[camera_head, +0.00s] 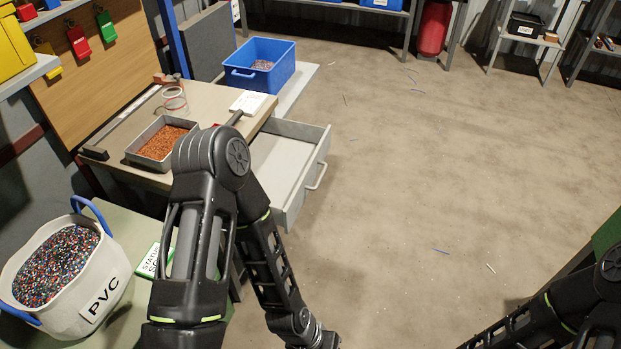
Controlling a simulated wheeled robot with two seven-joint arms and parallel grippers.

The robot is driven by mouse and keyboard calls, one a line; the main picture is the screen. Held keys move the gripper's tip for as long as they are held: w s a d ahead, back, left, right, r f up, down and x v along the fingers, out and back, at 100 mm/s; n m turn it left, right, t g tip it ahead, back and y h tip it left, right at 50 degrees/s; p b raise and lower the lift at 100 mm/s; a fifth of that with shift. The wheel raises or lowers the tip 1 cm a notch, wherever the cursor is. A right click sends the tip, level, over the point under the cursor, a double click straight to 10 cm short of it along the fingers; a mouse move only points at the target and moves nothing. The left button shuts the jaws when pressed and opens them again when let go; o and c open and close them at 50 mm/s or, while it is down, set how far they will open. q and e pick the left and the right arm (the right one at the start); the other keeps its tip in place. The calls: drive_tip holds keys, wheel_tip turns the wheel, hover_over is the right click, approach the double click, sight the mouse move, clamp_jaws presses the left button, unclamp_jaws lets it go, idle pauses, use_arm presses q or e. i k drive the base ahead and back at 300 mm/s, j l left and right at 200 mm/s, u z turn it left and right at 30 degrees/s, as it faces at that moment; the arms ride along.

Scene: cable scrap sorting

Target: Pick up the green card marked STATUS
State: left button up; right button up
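The card marked STATUS (150,262) lies on the green bench top (118,213) at the lower left, just right of the white PVC basket (100,275). Its visible part is green and white with dark letters, and my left arm hides its right side. My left arm crosses in front of the card and reaches down to the bottom edge of the picture. My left gripper is below the frame. My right arm shows only at the lower right corner, and its gripper is out of view.
The PVC basket holds multicoloured granules. Behind, a wooden bench has a grey tray (135,157) of copper-coloured bits and an open drawer (318,165). A blue bin (285,72) stands at the back. The concrete floor (430,170) is mostly clear, with small cable scraps.

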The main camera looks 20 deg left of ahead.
sight(146, 269)
drive_tip(key=u, duration=2.05)
drive_tip(key=z, duration=1.8)
drive_tip(key=k+j, duration=0.4)
drive_tip(key=j+z, duration=0.05)
drive_tip(key=j, duration=0.05)
